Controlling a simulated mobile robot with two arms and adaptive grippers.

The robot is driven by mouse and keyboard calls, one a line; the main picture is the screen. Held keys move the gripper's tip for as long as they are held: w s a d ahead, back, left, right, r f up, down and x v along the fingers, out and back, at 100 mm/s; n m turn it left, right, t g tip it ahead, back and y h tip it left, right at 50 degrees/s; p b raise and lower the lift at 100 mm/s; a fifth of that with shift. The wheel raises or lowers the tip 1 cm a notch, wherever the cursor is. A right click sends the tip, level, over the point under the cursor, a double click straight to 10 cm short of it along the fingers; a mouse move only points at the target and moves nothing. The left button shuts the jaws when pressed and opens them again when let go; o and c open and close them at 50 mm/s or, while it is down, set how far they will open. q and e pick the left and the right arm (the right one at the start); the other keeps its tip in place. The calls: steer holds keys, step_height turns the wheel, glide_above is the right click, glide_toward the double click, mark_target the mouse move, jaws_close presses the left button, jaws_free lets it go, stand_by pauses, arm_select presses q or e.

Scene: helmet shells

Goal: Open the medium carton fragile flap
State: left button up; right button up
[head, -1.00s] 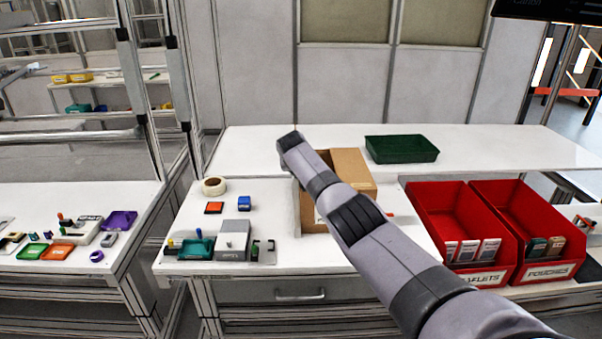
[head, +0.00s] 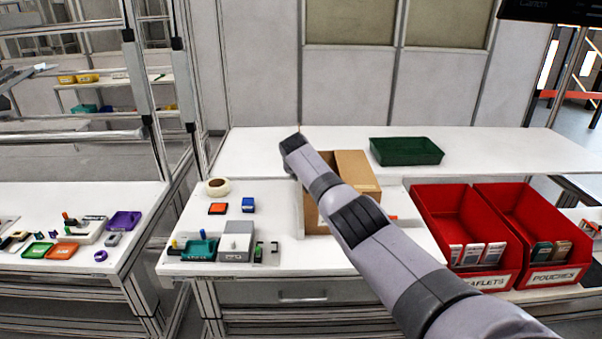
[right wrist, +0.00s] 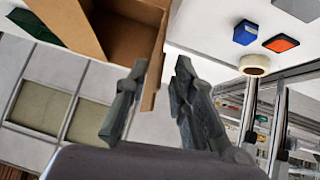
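The brown carton (head: 357,170) stands on the white bench in the head view, partly hidden behind my right arm. A lighter brown panel with a small label shows on its right. In the right wrist view the carton (right wrist: 82,28) is at the top, with its brown inside visible. A thin cardboard edge, perhaps a flap (right wrist: 153,82), reaches down between the fingers of my right gripper (right wrist: 161,66). The fingers are apart; I cannot tell whether either touches the cardboard. My left gripper is not in view.
A green tray (head: 407,151) lies behind the carton. Red bins (head: 452,205) holding packs stand to the right. A tape roll (head: 218,187), a blue block (head: 248,204), an orange-red pad (head: 217,209) and a grey box (head: 236,242) are left of the carton.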

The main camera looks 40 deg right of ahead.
steer(key=v, duration=1.2)
stand_by(0.6)
